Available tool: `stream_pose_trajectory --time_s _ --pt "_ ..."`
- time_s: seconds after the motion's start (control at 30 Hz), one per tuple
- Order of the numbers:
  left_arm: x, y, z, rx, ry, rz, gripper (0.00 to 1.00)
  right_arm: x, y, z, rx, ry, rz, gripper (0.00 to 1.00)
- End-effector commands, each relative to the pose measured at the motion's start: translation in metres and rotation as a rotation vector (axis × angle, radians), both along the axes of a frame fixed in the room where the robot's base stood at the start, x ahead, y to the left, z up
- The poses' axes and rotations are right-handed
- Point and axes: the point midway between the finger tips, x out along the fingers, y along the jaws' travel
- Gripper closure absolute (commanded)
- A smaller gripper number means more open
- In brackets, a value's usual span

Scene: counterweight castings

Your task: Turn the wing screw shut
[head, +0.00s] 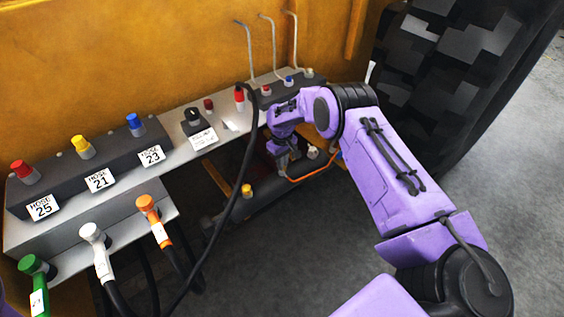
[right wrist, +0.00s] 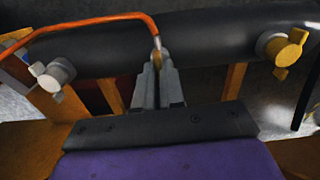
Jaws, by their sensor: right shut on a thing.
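My right gripper (head: 288,163) reaches down to a dark cylinder in the head view. In the right wrist view its fingers (right wrist: 158,72) are closed together on a small brass-coloured piece, the wing screw (right wrist: 158,58), mostly hidden by the fingertips. Its turned angle cannot be seen. Beside it on the dark cylinder (right wrist: 205,38) are a whitish wing screw (right wrist: 52,76), at left, and a yellow wing screw (right wrist: 286,48), at right. In the head view the yellow one (head: 247,190) is left of my gripper and the whitish one (head: 313,152) right. My left gripper is not in view.
An orange line (right wrist: 90,20) curves over the cylinder to the gripped spot. A black hose (head: 247,140) hangs close left of my right gripper. A panel (head: 100,225) with labelled hose ports stands at left, and a large tyre (head: 440,70) at right.

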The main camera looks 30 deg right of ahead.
Motion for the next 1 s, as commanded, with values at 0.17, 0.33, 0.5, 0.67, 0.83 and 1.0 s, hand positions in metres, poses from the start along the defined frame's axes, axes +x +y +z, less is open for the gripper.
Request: stream_pose_trajectory --time_s 0.17,0.33,0.5,0.67,0.83,1.0 --pt "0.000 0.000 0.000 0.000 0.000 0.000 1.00 0.002 0.000 0.002 0.000 -0.004 0.000 1.00" --pt "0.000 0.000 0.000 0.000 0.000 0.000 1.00 0.001 0.000 0.001 0.000 -0.004 0.000 0.66" --pt "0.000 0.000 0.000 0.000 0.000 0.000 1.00 0.001 0.000 0.001 0.000 -0.002 0.001 0.66" --pt "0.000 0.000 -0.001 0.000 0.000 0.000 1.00 0.001 0.000 0.005 0.000 -0.003 0.001 0.66" --pt "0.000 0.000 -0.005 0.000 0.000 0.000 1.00 0.002 0.000 0.038 0.000 -0.006 0.001 0.66" --pt "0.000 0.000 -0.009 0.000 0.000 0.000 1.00 0.002 0.000 0.078 0.000 -0.006 0.001 0.66"
